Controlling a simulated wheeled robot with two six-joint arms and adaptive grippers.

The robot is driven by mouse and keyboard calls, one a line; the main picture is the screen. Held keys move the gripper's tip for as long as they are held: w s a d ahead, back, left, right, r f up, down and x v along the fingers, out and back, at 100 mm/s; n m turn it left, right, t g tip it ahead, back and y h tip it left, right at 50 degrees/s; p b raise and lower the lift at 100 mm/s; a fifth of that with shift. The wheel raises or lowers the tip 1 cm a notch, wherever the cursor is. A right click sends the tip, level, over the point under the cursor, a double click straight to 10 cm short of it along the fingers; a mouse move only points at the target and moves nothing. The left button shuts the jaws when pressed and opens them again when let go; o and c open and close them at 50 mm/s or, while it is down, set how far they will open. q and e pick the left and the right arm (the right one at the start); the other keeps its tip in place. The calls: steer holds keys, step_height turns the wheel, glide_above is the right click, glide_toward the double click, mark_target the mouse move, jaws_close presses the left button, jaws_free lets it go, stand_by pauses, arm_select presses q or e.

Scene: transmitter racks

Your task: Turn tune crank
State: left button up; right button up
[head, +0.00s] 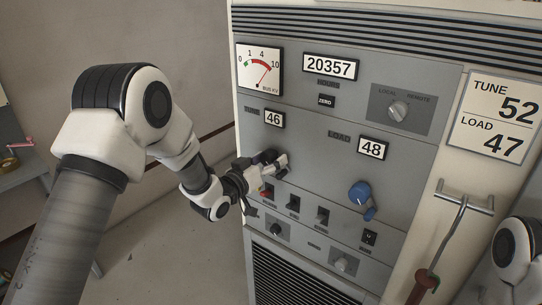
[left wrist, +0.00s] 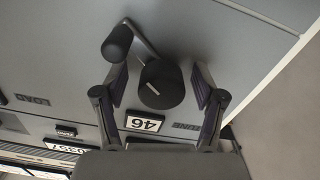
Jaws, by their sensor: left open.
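The black tune crank (left wrist: 160,85) shows in the left wrist view, with its hub between my two fingers and its arm and knob (left wrist: 117,42) reaching to the upper left. My left gripper (left wrist: 161,88) is open, with one finger on each side of the hub; I cannot tell whether they touch it. In the head view my left gripper (head: 275,170) is at the panel below the tune counter (head: 274,118), hiding most of the crank. The counter reads 46. A card (head: 497,117) shows TUNE 52 and LOAD 47. My right gripper is out of view.
The blue load crank (head: 361,196) is to the right, below its counter (head: 372,148) reading 48. A row of switches (head: 293,203) lies just below my left gripper. A red-handled hook (head: 428,282) hangs from a bracket on the right. A side table (head: 22,172) stands far left.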

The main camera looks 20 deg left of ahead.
arm_select(q)
steer(key=shift+a+r, duration=0.1)
steer(key=shift+a, duration=0.1)
steer(key=shift+d, duration=0.15)
steer(key=c, duration=1.1)
steer(key=shift+w+f+b, duration=0.1)
steer(key=shift+f+b, duration=0.15)
steer(key=shift+b, duration=0.2)
steer(key=shift+c, duration=0.2)
steer(key=m+b, duration=0.3)
steer(key=m, duration=0.1)
steer(key=shift+f+b, duration=0.1)
steer(key=shift+b, duration=0.25)
steer(key=shift+m, duration=0.3)
steer(key=shift+r, duration=0.25)
steer(key=o, duration=1.1)
steer(key=shift+o, duration=0.2)
